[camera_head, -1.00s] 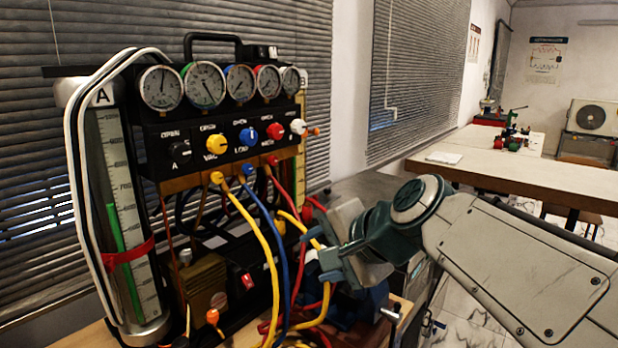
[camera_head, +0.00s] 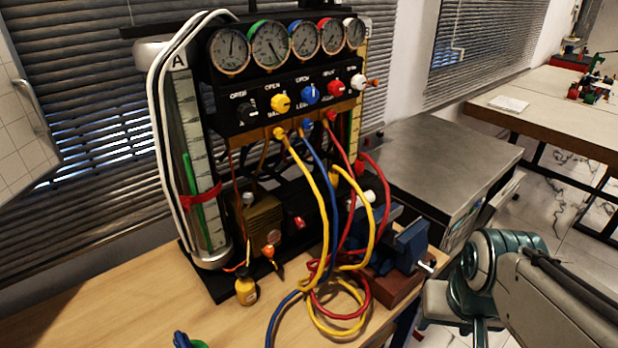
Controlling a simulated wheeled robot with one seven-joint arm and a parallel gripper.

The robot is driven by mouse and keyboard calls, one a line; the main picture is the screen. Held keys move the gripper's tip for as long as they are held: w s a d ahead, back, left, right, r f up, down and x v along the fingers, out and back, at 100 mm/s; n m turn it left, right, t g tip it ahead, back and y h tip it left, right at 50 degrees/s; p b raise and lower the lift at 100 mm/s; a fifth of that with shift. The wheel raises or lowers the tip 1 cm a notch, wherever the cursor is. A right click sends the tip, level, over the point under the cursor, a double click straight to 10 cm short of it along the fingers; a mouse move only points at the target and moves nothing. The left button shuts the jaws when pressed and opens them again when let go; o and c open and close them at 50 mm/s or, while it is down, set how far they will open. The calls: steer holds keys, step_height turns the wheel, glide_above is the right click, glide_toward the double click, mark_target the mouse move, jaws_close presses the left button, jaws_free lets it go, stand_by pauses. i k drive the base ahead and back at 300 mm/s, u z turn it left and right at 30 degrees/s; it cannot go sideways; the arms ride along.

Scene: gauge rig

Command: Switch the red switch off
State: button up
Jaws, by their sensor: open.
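The red switch (camera_head: 299,222) is a small red rocker low on the front of the black gauge rig (camera_head: 240,120), beside a brass-coloured block and behind the hanging hoses. It is small in view, and I cannot tell its position. My gripper (camera_head: 445,308) is at the lower right, past the table's right edge. It is open, empty and well apart from the switch; part of it is cut off or hidden by my arm.
Yellow, blue and red hoses (camera_head: 325,215) hang and coil right of the switch. A blue vise (camera_head: 400,245) stands between the rig and my gripper. A small yellow bottle (camera_head: 246,290) stands in front. The wooden table (camera_head: 120,310) is clear at left.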

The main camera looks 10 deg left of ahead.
mark_target(300, 223)
steer(key=z, duration=0.75)
steer(key=i, duration=0.25)
steer(key=u, duration=1.85)
